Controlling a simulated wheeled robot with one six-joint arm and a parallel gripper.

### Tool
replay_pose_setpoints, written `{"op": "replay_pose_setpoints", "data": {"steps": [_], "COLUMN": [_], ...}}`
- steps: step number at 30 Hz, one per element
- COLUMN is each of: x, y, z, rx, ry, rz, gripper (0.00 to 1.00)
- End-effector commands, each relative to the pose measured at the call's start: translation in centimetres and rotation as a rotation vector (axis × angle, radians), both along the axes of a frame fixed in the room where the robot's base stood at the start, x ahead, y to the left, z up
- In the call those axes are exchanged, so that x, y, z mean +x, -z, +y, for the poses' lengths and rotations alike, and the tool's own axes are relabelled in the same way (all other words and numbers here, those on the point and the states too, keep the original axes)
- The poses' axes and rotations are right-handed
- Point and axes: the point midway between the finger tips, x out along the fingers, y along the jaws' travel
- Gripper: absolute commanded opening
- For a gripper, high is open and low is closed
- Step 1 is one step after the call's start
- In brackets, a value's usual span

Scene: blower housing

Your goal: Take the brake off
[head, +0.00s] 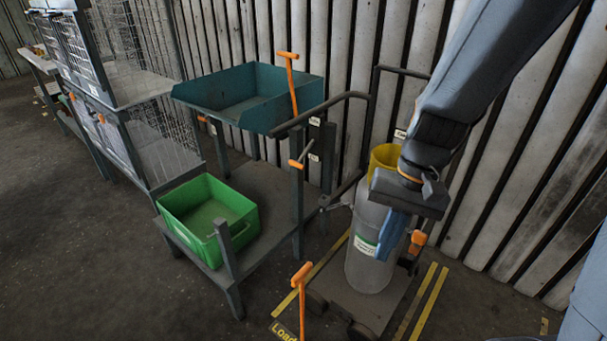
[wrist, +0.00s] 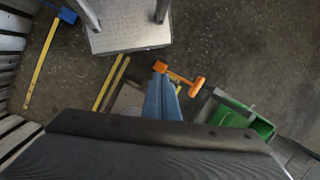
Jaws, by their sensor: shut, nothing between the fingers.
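My gripper (head: 384,254) hangs over the trolley in the head view, its blue fingers pointing down in front of a grey cylinder (head: 365,225) with a yellow top (head: 384,156). The fingers (wrist: 160,82) are shut and empty in the wrist view. An orange T-handled lever (head: 302,274) stands at the front of the head view, left of and apart from my gripper. An orange T-handled lever (wrist: 182,78) also shows just beyond my fingertips in the wrist view. Nothing visible labels a lever as the brake; I cannot tell its setting.
A stand holds a teal bin (head: 220,92) above a green crate (head: 208,212). Other orange handles stand at the teal bin (head: 290,82) and the stand post (head: 299,163). Yellow floor lines (head: 428,300) flank the trolley. Wire cages stand left; a ribbed wall stands behind.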

Motion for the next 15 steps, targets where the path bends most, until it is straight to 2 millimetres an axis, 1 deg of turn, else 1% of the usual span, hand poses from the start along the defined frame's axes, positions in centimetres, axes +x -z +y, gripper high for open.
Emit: {"op": "replay_pose_setpoints", "data": {"steps": [1, 2, 3, 5, 6, 8, 9, 11, 12, 14, 15], "x": [0.8, 1.2, 1.9, 3.2, 4.3, 6.1, 7.5, 9.9, 11.6, 14.4, 16.3], "y": [1.8, 2.4, 3.1, 4.0, 4.7, 5.5, 6.0, 6.8, 7.3, 8.1, 8.7], "z": [1.4, 2.4, 3.7, 5.8, 7.1, 9.1, 10.4, 12.0, 13.0, 14.2, 14.8], "rx": [0.057, 0.096, 0.149, 0.231, 0.288, 0.377, 0.438, 0.534, 0.6, 0.702, 0.771], "ry": [0.08, 0.13, 0.196, 0.292, 0.355, 0.446, 0.506, 0.596, 0.653, 0.738, 0.793], "rz": [0.071, 0.113, 0.166, 0.241, 0.289, 0.358, 0.4, 0.459, 0.497, 0.546, 0.574], "gripper": [0.0, 0.0, 0.0, 0.0, 0.0, 0.0, 0.0, 0.0, 0.0, 0.0, 0.0]}}
